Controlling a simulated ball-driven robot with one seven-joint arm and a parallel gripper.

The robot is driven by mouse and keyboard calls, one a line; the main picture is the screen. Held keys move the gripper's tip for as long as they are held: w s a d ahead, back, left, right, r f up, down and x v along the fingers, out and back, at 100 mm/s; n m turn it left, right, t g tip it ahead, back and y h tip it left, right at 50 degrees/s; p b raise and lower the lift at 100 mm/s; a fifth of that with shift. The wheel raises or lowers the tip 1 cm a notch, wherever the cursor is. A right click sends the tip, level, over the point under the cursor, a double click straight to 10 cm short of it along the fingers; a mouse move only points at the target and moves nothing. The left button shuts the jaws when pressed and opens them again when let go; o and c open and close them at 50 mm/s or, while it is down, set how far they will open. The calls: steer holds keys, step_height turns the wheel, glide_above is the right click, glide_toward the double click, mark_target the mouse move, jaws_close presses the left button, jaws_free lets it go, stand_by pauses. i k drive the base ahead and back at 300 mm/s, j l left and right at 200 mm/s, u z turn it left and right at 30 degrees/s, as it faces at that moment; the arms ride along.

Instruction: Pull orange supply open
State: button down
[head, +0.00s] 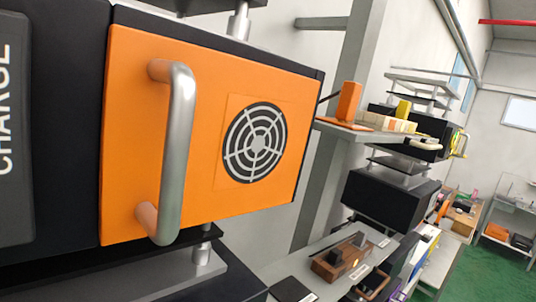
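The orange supply (222,195) is a box-shaped unit with a bright orange front panel, close by in the left half of the head view. A thick silver bar handle (179,150) runs nearly upright on the left part of the panel, fixed at its top and bottom ends. A round black and white fan grille (255,142) is to the right of the handle. The panel looks flush with its dark housing. My gripper is not in view, and nothing touches the handle.
A dark panel lettered "CHARGE" (12,130) stands at the left edge. A grey post (335,120) and a shelf with an orange block (348,101) are to the right. Lower right, a bench holds a brown wooden block (341,258). Green floor (485,275) is open beyond.

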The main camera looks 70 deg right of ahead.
mark_target(192, 135)
steer(key=z, duration=1.05)
